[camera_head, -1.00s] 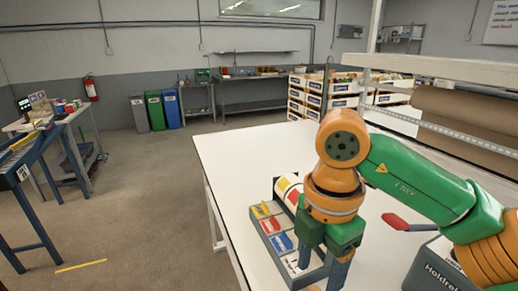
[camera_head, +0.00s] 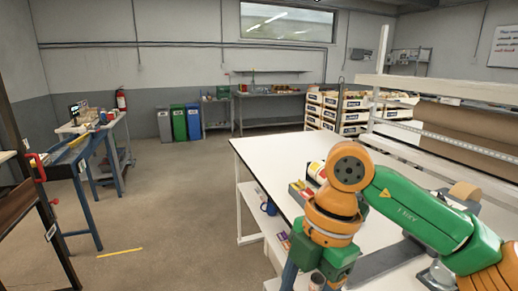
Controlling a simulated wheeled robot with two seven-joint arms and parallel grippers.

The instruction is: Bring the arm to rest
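My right arm comes in from the right in the head view, with green and orange links. Its gripper (camera_head: 312,278) points down at the bottom of the picture, in front of the white table's near left edge. The fingertips are cut off by the picture's edge. A small round thing (camera_head: 317,282) shows between or behind the fingers; I cannot tell whether it is held. My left arm and gripper are not in view.
The white table (camera_head: 275,152) has a tray of coloured packs (camera_head: 297,190) partly behind my arm. A blue mug (camera_head: 269,208) stands on the shelf under the table. A tape roll (camera_head: 464,190) sits at the right.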

